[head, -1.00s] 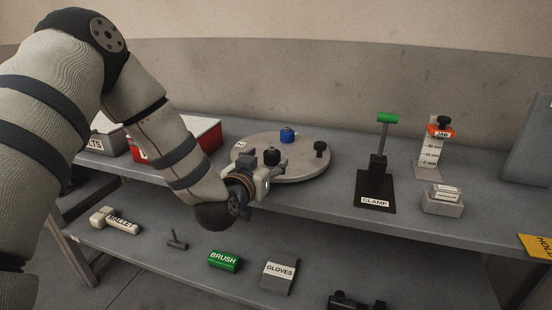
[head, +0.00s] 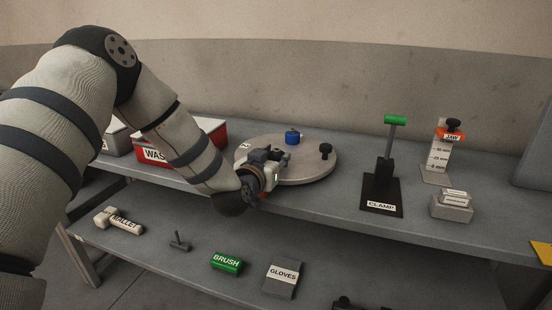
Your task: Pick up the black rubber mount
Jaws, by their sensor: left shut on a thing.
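A round grey turntable plate (head: 305,172) lies on the upper shelf. My left gripper (head: 269,156) is over its front left part, shut on the black rubber mount. The mount is dark like the fingers and mostly hidden by them, so I cannot tell whether it still touches the plate. A blue mount (head: 292,138) stands at the back of the plate. A black knob-like piece (head: 326,150) stands at its right. My right gripper is not in view.
A red-and-white box (head: 155,154) is left of the plate, behind my left arm. A black clamp stand (head: 383,180) with a green handle and a jaw gauge (head: 441,155) are on the right. The lower shelf holds a mallet (head: 120,221), green brush (head: 226,263) and gloves box (head: 282,278).

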